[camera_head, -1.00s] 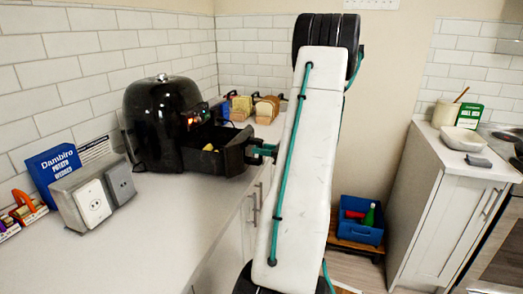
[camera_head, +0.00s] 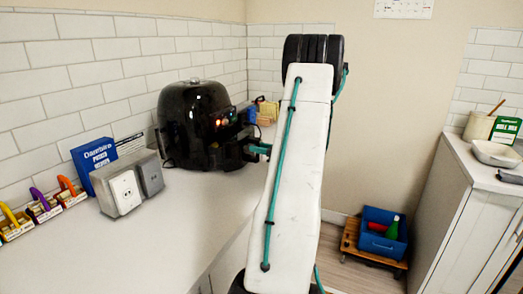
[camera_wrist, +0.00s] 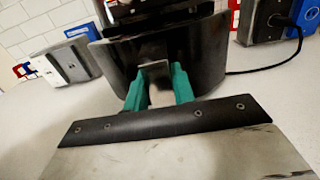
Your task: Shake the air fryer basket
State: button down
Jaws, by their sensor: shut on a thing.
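The black air fryer (camera_head: 185,115) stands on the counter against the tiled wall, its lights lit. Its basket (camera_head: 236,154) sits at the fryer's front with little or no gap showing; my arm hides part of this side. In the wrist view the dark basket front (camera_wrist: 112,62) fills the upper middle, with the fryer body above it. My gripper (camera_wrist: 158,88), with teal fingers, is shut on the basket's handle (camera_wrist: 154,74). In the head view my gripper (camera_head: 259,149) reaches the handle from the right. The inside of the basket is hidden.
A metal socket box (camera_head: 130,184) and a blue potato wedges box (camera_head: 92,160) stand left of the fryer. Small coloured-handled racks (camera_head: 42,208) are further left. Bread items (camera_head: 267,110) are behind. A blue crate (camera_head: 381,233) is on the floor. The front counter is clear.

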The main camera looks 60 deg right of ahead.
jog(key=c, duration=1.2)
grip_release()
jog(key=shift+o, duration=0.2)
jog(key=s, duration=0.7)
jog(key=shift+s, duration=0.4)
